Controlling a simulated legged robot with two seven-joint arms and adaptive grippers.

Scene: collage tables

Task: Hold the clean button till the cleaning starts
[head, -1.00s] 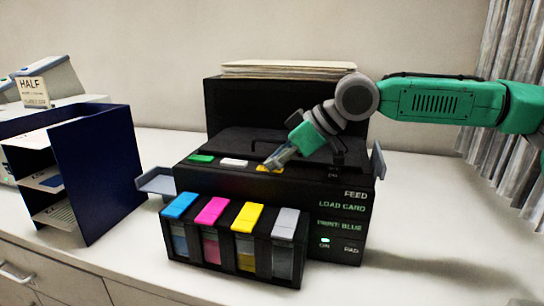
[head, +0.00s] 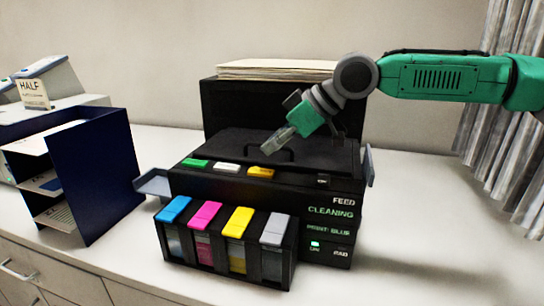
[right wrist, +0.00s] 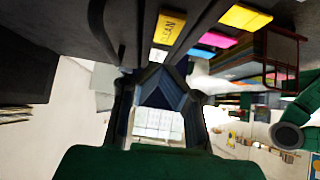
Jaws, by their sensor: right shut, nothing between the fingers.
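The black printer (head: 345,185) stands on the white counter. A green, a white and a yellow-orange button sit in a row on its top front edge. The yellow-orange clean button (head: 261,172) is uncovered; in the right wrist view it (right wrist: 170,27) bears the word CLEAN. My left gripper is not in view.
Ink tanks with blue, pink, yellow and grey lids (head: 240,220) stand at the printer's front. A dark blue paper rack (head: 95,170) stands to the left. Paper lies on the printer's back (head: 275,68). The counter right of the printer is clear.

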